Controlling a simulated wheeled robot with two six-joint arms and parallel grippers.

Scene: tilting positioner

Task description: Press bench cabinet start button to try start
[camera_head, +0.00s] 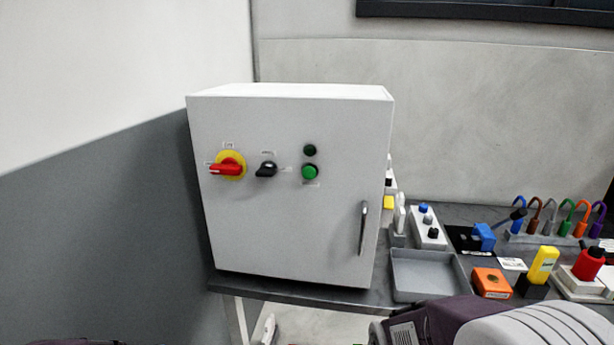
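The white bench cabinet (285,220) stands at the left end of the dark bench, its door facing me and shut. The green start button (310,172) is on the upper right part of the door, below a dark green round lamp (310,150). A black selector knob (266,169) is left of the button. A red rotary switch on a yellow plate (228,166) is further left. Part of my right arm (500,322) shows at the bottom right, well below and right of the button. Neither gripper's fingers are in view.
A grey empty tray (428,275) lies right of the cabinet. An orange device (491,283), a yellow tool (542,266), a red item (588,264) and a rack of coloured leads (560,230) crowd the bench's right side. A metal handle (363,228) sticks out from the door.

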